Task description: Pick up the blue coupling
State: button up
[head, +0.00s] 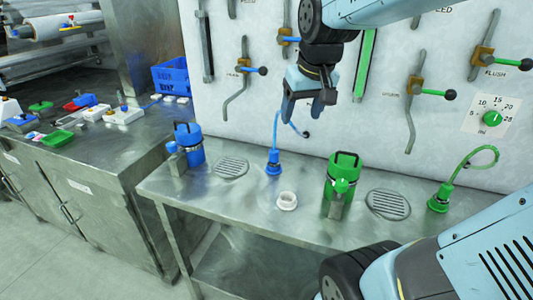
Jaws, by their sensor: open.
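The blue coupling (274,164) stands on the steel bench, right of a round drain grille. A thin blue hose (277,125) rises from its top and curves right towards the wall. My gripper (309,108) is open and empty, pointing down in front of the wall panel. In the picture it is above and slightly right of the blue coupling, clearly apart from it. Its distance in depth is hard to tell.
A blue canister (187,144) stands left of the coupling. A white ring (287,201) and a green canister (342,180) stand nearer right. A green coupling (439,199) with its hose is far right. Valve levers line the wall (310,140). The left counter (90,150) holds small items.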

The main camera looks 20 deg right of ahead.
jog(key=w+f+g, duration=0.2)
jog(key=w+f, duration=0.2)
jog(key=w, duration=0.5)
jog(key=n, duration=0.1)
send_near(274, 150)
jog(key=shift+g, duration=0.4)
jog(key=f, duration=0.3)
jog(key=w+f, duration=0.1)
jog(key=f, duration=0.3)
jog(key=w+f, duration=0.1)
jog(key=f, duration=0.3)
jog(key=shift+c, duration=0.2)
jog(key=shift+d, duration=0.1)
jog(key=c, duration=1.1)
jog(key=shift+r, duration=0.15)
jog(key=shift+c, duration=0.2)
